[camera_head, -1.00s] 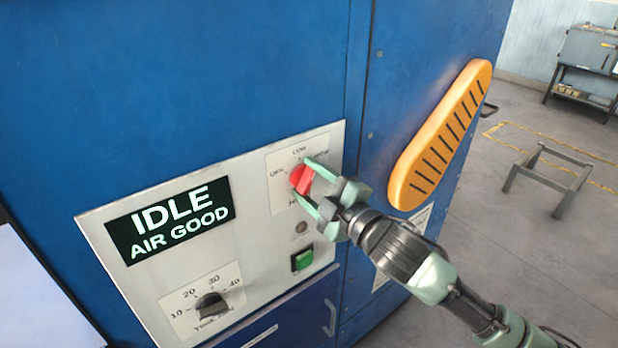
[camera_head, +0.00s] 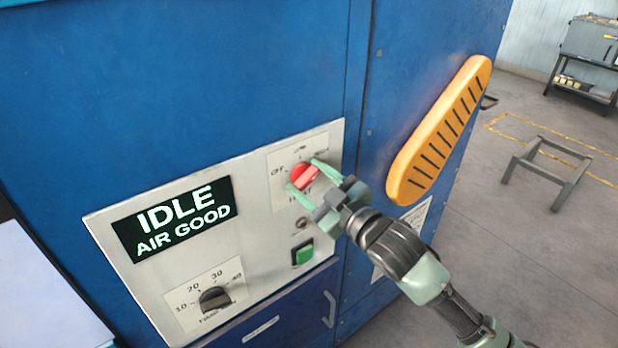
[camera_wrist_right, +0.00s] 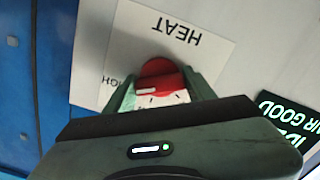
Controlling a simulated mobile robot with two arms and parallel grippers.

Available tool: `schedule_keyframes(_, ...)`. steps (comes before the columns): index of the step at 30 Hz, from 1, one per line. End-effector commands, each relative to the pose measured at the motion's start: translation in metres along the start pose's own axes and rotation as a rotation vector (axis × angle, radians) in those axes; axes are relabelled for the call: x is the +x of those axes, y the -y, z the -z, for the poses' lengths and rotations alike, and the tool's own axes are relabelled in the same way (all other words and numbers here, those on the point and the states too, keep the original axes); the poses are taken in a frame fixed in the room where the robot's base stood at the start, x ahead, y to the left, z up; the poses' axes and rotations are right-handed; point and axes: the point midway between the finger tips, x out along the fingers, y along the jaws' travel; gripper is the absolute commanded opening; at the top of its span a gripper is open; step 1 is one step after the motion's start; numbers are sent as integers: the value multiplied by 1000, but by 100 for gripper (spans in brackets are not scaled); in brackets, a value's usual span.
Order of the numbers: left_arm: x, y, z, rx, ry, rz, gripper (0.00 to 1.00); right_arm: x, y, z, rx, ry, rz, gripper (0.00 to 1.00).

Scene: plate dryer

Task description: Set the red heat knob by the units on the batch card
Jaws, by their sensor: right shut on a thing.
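The red heat knob (camera_head: 304,175) sits on the upper right of the silver control panel (camera_head: 255,262). My right gripper (camera_head: 307,176) is shut on the knob, with one green finger on each side of it. In the right wrist view the red knob (camera_wrist_right: 158,78) shows between the fingers, beside the printed word HEAT. The label OFF is at the knob's left; the other labels are small or partly covered. No batch card can be made out. My left gripper is not in view.
A display (camera_head: 175,218) reads IDLE, AIR GOOD. Below it is a black timer knob (camera_head: 214,299) with numbers around it. A green button (camera_head: 302,252) lies below the heat knob. An orange slotted handle (camera_head: 440,130) is at the right. A low metal frame (camera_head: 545,168) stands on the floor.

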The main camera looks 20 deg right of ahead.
Motion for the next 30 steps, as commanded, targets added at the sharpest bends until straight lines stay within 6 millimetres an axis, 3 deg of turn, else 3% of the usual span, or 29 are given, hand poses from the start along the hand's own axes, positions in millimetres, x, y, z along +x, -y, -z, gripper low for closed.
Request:
schedule_keyframes(11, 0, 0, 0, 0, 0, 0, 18, 0, 1, -2, 11, 4, 3, 14)
schedule_keyframes(12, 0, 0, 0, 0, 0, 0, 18, 0, 1, -2, 11, 4, 3, 60)
schedule_keyframes(14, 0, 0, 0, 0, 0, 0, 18, 0, 1, -2, 10, 3, 3, 76)
schedule_keyframes(24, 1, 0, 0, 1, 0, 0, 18, -2, 1, -1, 7, 1, 1, 76)
schedule_keyframes(30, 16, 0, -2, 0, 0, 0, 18, -27, 3, -4, 4, 1, 2, 76)
